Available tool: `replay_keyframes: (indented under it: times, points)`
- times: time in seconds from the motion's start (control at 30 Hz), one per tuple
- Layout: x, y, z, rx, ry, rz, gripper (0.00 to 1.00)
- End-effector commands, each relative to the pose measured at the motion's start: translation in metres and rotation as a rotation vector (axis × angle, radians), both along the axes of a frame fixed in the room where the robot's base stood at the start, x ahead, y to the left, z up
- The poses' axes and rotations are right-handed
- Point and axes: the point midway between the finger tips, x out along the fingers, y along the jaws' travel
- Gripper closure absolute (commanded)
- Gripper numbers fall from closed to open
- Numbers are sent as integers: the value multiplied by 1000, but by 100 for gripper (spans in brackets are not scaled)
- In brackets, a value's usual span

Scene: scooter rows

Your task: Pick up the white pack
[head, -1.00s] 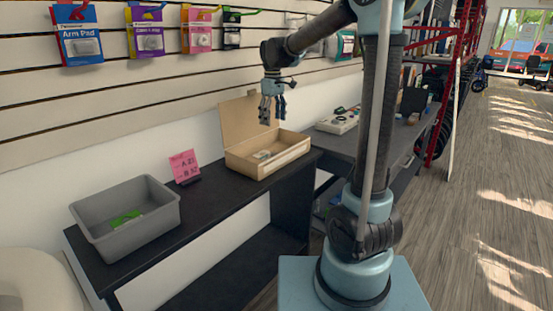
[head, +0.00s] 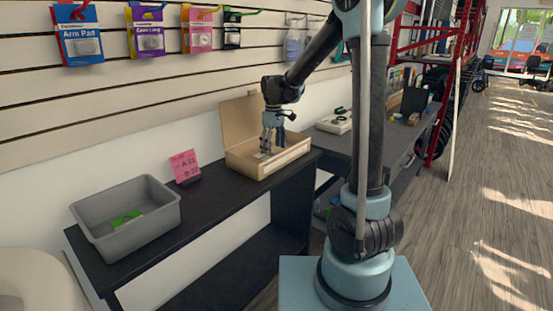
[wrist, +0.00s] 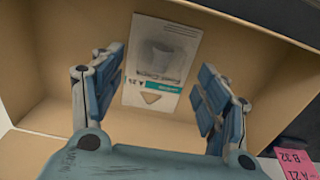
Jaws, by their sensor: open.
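The white pack (wrist: 162,62) lies flat in the open cardboard box. In the wrist view it carries a grey picture, a teal band and the mark "A 21". In the head view the box (head: 282,163) stands on the dark bench, and the pack is mostly hidden behind my fingers. My gripper (head: 268,150) points down into the box, above the pack. In the wrist view my gripper (wrist: 155,95) is open, with one finger on each side of the pack and nothing held.
A grey bin (head: 150,232) with a green pack (head: 126,219) stands at the bench's left end. A pink sign (head: 184,165) stands between bin and box. The box's raised lid (head: 236,120) is behind my gripper. Packs hang on the wall above.

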Motion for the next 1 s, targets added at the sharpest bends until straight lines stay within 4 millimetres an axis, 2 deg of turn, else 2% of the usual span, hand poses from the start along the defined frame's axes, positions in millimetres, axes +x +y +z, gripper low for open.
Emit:
replay_keyframes:
  times: [0.13, 0.4, 0.43, 0.47, 0.63, 1.0]
  points:
    - [1, 0, -13, 0, 0, 0, 32]
    - [0, 0, -16, 0, 0, 0, 32]
    - [0, 0, -16, 0, 0, 0, 34]
    - [0, 0, -16, 0, 0, 0, 41]
    - [0, 0, -16, 0, 0, 0, 79]
    - [0, 0, -14, 0, 0, 0, 80]
